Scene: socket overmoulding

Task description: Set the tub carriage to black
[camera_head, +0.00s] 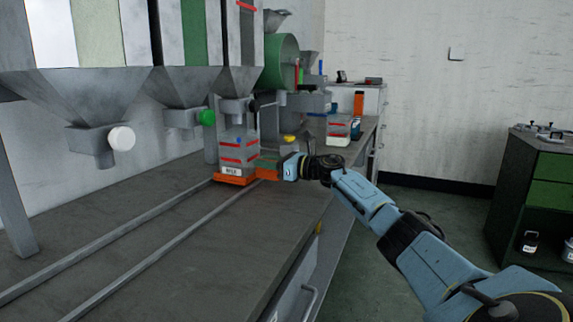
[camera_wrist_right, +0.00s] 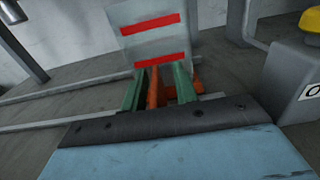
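The orange tub carriage (camera_head: 234,180) sits on the bench rails and bears a grey tub (camera_head: 238,152) with red bands and a small label. The tub appears below the third spout (camera_head: 235,108), which has a black knob (camera_head: 264,101); exact alignment is unclear. My right gripper (camera_head: 267,165) is at the carriage's right side. In the right wrist view its green fingers (camera_wrist_right: 158,88) stand apart, with an orange handle bar (camera_wrist_right: 153,90) between them and a visible gap beside the bar. The tub (camera_wrist_right: 152,38) is just ahead. My left gripper is not in view.
Spouts with a white knob (camera_head: 122,138) and a green knob (camera_head: 208,117) stand to the left. The rails (camera_head: 150,240) are clear leftward. A grey box with a yellow button (camera_wrist_right: 312,20) is close on the right. A dark green cabinet (camera_head: 540,190) stands farther right.

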